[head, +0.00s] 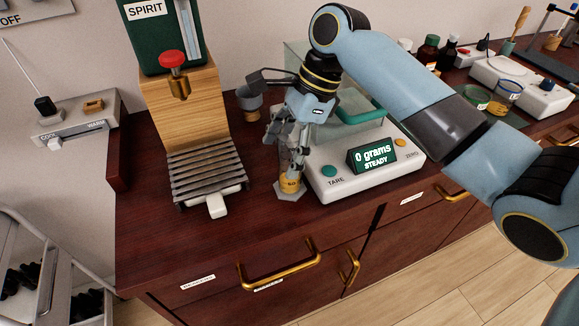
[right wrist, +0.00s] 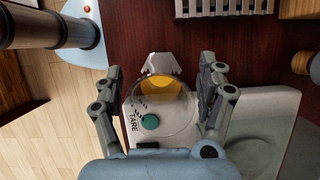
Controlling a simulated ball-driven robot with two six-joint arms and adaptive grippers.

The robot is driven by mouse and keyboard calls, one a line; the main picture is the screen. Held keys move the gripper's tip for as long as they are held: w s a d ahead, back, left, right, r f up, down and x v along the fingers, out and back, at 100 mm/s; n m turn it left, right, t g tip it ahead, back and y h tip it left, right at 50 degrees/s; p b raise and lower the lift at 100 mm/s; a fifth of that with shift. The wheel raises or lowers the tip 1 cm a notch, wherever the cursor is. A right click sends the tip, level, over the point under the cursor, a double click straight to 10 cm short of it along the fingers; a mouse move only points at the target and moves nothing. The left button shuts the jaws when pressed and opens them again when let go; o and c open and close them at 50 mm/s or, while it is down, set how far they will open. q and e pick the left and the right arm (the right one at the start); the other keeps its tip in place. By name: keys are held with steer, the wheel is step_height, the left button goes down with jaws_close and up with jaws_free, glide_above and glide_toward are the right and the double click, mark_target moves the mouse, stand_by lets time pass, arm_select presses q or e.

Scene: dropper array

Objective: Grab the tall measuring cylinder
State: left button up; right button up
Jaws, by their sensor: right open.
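The tall measuring cylinder (head: 291,184) stands upright on the dark wooden bench, between the slatted tray and the scale. It is clear, with amber liquid low down and a hexagonal foot. My right gripper (head: 286,150) is open around its upper part, hiding much of it in the head view. In the right wrist view I look down on the cylinder (right wrist: 160,88), its round rim between the spread fingers of the right gripper (right wrist: 161,70). Gaps show on both sides, and neither finger visibly presses on the glass. My left gripper is not in view.
The scale (head: 332,188), reading 0 grams, stands close on the right. The spirit dispenser (head: 160,36) with its slatted tray (head: 204,168) stands on the left. Bottles and dishes are farther right. The bench front is clear, with drawers below.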

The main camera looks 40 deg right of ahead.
steer(key=shift+x, duration=0.9)
jaws_close()
